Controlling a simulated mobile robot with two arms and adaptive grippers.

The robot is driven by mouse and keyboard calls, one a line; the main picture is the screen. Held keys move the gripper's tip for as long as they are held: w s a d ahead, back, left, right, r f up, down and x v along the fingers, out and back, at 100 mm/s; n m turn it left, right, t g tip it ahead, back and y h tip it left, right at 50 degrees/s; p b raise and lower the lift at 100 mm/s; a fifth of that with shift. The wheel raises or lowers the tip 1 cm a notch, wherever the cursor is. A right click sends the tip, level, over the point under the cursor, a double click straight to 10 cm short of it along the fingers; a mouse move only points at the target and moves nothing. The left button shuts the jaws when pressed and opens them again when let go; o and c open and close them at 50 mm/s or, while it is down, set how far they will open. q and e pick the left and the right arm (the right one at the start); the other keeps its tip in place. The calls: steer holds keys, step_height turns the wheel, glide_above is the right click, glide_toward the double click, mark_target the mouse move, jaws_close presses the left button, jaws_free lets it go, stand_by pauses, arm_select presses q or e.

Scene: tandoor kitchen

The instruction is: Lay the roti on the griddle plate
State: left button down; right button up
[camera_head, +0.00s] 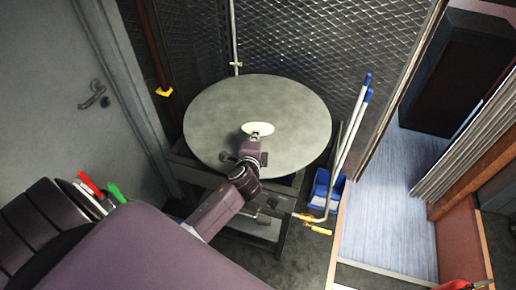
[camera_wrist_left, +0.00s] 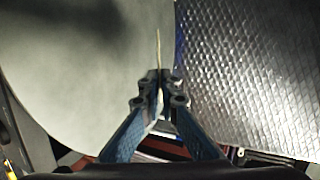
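The griddle plate (camera_head: 225,115) is a large round grey disc on a metal stand in the head view. It fills the left of the left wrist view (camera_wrist_left: 80,80). The roti (camera_head: 262,127) is a small pale oval in front of the plate's middle. In the left wrist view the roti (camera_wrist_left: 158,48) shows edge-on as a thin pale strip. My left gripper (camera_head: 255,136) is shut on the roti's near edge; its fingertips (camera_wrist_left: 160,85) meet around it. I cannot tell whether the roti touches the plate. My right gripper is not in view.
A quilted metal wall (camera_head: 300,45) stands close behind the plate. Right of the plate are a blue bin (camera_head: 322,190) and long blue-and-white handles (camera_head: 352,125). A grey door (camera_head: 45,90) is at left. Open floor (camera_head: 395,215) lies at right.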

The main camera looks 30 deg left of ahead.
arm_select(q)
step_height(320, 180, down, 8)
steer(key=b, duration=0.6)
steer(key=shift+r+b, duration=0.1)
steer(key=shift+b, duration=0.3)
steer(key=c, duration=2.3)
jaws_free()
